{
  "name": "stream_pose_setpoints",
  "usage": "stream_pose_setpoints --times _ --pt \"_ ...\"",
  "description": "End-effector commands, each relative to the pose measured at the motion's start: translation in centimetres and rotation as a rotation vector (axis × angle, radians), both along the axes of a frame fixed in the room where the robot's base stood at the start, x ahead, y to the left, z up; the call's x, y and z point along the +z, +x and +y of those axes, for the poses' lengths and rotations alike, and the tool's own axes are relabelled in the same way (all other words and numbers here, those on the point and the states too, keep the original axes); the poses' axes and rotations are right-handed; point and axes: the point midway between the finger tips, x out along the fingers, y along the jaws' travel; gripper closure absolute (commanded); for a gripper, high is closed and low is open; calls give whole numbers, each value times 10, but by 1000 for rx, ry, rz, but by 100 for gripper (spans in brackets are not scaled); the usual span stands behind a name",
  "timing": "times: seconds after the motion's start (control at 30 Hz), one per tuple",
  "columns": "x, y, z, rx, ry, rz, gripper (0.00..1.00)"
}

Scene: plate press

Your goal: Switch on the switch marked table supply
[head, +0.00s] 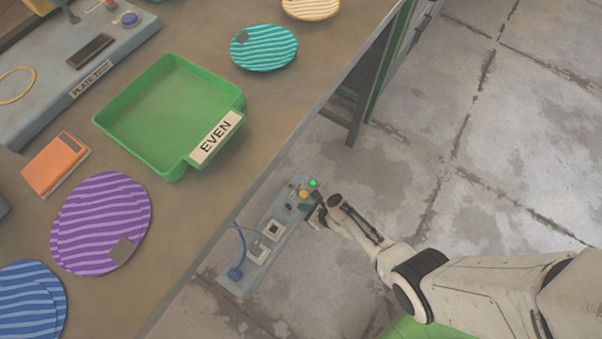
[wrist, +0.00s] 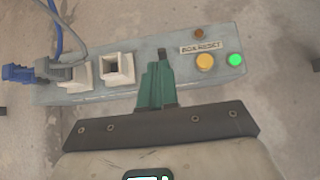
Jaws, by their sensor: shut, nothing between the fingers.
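In the head view my gripper (head: 311,209) is at the panel's right side. A small dark toggle (wrist: 162,52) shows just beyond the fingertips. I cannot tell whether the fingers touch it. No "table supply" marking is readable; part of the panel is hidden behind the fingers.
The panel also has a yellow button (wrist: 205,62), a lit green lamp (wrist: 235,59), a small brownish lamp, a label that seems to read "BOX RESET", and sockets (wrist: 118,66) with plugs. The table holds a green tray (head: 150,62) marked EVEN and striped plates.

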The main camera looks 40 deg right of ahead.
Motion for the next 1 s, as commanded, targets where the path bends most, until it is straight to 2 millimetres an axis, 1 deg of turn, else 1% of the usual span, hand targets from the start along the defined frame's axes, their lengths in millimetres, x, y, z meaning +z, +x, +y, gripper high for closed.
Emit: stream_pose_setpoints --times 0.03,0.1,0.2,0.4,0.6,1.0 --pt "14 -3 -1 0 -2 1 100" --pt "23 -7 -2 0 0 1 100" --pt "36 -11 -3 -1 1 0 100" --pt "54 -19 -6 -1 1 1 100" --pt "62 -22 -7 0 0 1 100" --pt "61 -22 -7 0 0 1 100"
